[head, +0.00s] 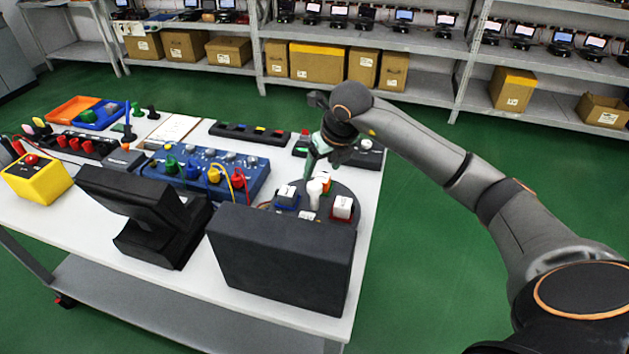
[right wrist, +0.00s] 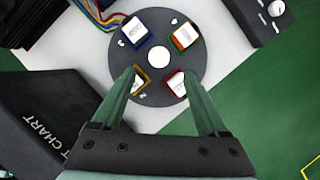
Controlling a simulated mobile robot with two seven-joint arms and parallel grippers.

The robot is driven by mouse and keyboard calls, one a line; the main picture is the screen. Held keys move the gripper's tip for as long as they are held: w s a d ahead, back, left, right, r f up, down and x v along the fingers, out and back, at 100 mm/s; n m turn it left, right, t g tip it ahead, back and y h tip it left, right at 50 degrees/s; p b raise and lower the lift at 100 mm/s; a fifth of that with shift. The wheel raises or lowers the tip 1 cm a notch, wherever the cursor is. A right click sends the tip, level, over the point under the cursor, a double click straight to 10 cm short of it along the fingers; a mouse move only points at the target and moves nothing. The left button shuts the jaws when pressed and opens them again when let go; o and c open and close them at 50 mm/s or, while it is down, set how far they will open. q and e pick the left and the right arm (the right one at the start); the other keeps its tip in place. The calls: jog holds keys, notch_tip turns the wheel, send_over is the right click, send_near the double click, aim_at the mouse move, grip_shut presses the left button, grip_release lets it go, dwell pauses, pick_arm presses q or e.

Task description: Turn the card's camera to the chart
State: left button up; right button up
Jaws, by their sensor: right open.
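A round dark turntable (head: 349,190) stands on the right end of the white table. In the right wrist view the turntable (right wrist: 158,95) carries a white centre knob (right wrist: 159,57) and small white-topped blocks with blue (right wrist: 133,31), green-orange (right wrist: 184,36), yellow (right wrist: 135,84) and red (right wrist: 176,84) edges. I cannot tell which holds the card's camera. A dark panel (right wrist: 35,120) lettered "T CHART" lies left of the turntable there. My right gripper (head: 322,150) is open and empty above the turntable; its green fingertips (right wrist: 158,75) appear on either side below the knob. My left gripper is out of view.
A large black box (head: 280,262) and a black stand (head: 150,220) occupy the front of the table. A blue panel with coloured knobs (head: 205,172) is left of the turntable. Multicoloured wires (right wrist: 97,15) run towards the blue-edged block. Shelves with boxes (head: 316,64) line the back.

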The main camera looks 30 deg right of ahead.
aim_at(315, 185)
jog(key=x, duration=0.8)
jog(key=shift+a+p, duration=0.1)
jog(key=shift+p, duration=0.25)
jog(key=shift+c, duration=0.3)
grip_shut()
dwell(0.6)
